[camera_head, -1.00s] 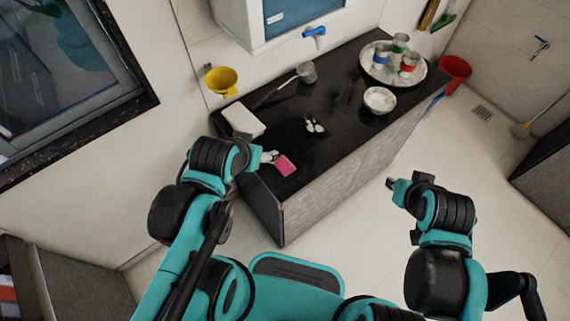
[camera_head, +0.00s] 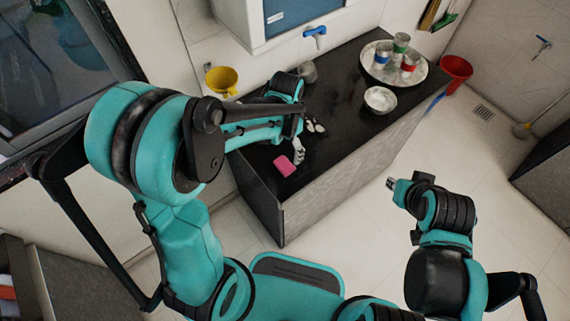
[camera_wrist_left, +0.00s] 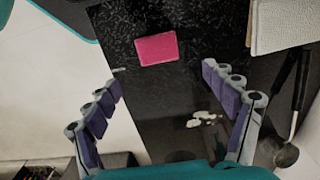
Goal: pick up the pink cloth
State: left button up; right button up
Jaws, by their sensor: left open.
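The pink cloth (camera_head: 284,166) lies flat on the near left part of the black counter (camera_head: 345,130). In the left wrist view the cloth (camera_wrist_left: 157,48) shows whole, as a small pink rectangle beyond the fingertips. My left gripper (camera_head: 299,152) is over the counter, just right of the cloth in the head view. In the wrist view this gripper (camera_wrist_left: 163,70) has its fingers spread wide, with nothing between them. My right gripper (camera_head: 392,184) is off to the right of the counter, over the floor; its jaws are too small to read.
Small white pieces (camera_head: 315,125) lie beside the left gripper. A white bowl (camera_head: 380,99) and a round tray (camera_head: 418,79) with cans stand farther right. In the wrist view, a pale block (camera_wrist_left: 283,25) and a ladle (camera_wrist_left: 288,152) lie right of the cloth.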

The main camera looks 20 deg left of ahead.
aim_at(285, 164)
pick_arm(q)
notch_tip(285, 164, down, 3)
jog(key=shift+s+r+b, duration=0.1)
jog(key=shift+b, duration=0.45)
jog(key=f, duration=0.1)
jog(key=f+b, duration=0.1)
jog(key=f, duration=0.1)
jog(key=f+b, duration=0.1)
jog(key=shift+s+a+f, duration=0.1)
jog(key=shift+s+f, duration=0.1)
jog(key=shift+s, duration=0.1)
jog(key=shift+f+b, duration=0.3)
jog(key=shift+f, duration=0.2)
jog(key=shift+r, duration=0.1)
jog(key=c, duration=1)
